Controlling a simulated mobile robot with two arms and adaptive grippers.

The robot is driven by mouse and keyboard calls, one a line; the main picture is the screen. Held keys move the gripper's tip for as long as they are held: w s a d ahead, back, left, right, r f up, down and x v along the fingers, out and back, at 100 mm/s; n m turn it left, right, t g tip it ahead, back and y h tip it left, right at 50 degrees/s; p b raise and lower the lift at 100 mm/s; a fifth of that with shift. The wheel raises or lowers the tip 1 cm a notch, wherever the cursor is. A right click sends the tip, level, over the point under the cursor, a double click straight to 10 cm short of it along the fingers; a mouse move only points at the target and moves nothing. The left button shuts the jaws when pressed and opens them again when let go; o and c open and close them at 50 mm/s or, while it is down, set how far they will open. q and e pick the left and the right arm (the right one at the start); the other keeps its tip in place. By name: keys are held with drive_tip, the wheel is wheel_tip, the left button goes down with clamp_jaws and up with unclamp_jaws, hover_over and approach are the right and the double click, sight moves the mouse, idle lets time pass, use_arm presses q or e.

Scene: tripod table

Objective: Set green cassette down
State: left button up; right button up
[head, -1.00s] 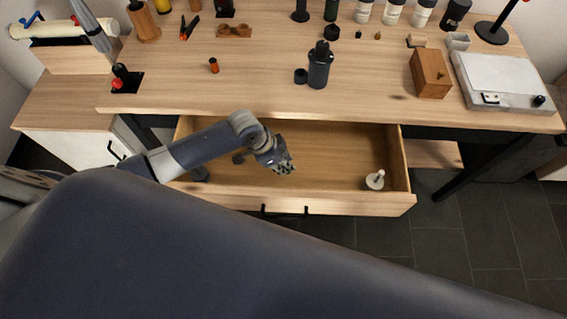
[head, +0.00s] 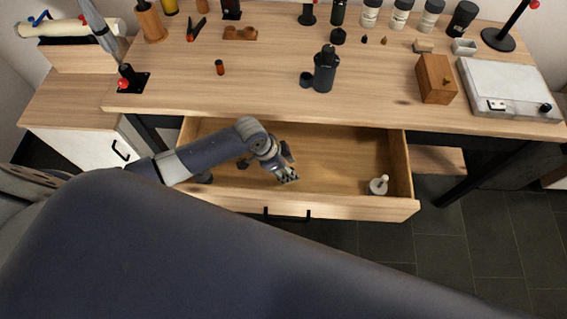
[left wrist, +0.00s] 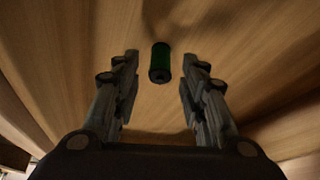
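The green cassette (left wrist: 160,62), a small green cylinder with a dark end, shows in the left wrist view against the wooden drawer floor. It sits between and beyond the fingertips, with a gap on both sides. My left gripper (left wrist: 160,85) is open. In the head view my left gripper (head: 287,168) is low over the open drawer (head: 335,160), pointing into it. The cassette cannot be made out there, hidden by the gripper. Whether it touches the drawer floor is hard to tell. My right gripper is not in view.
A white knobbed piece (head: 379,185) stands at the drawer's right end. The drawer's front wall (head: 350,208) is close to my gripper. Above, the tabletop (head: 270,92) holds a black grinder (head: 325,70), a wooden box (head: 436,80) and a white scale (head: 510,88).

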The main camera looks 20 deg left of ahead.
use_arm(q)
drive_tip(key=v, duration=1.2)
drive_tip(key=shift+w, duration=0.1)
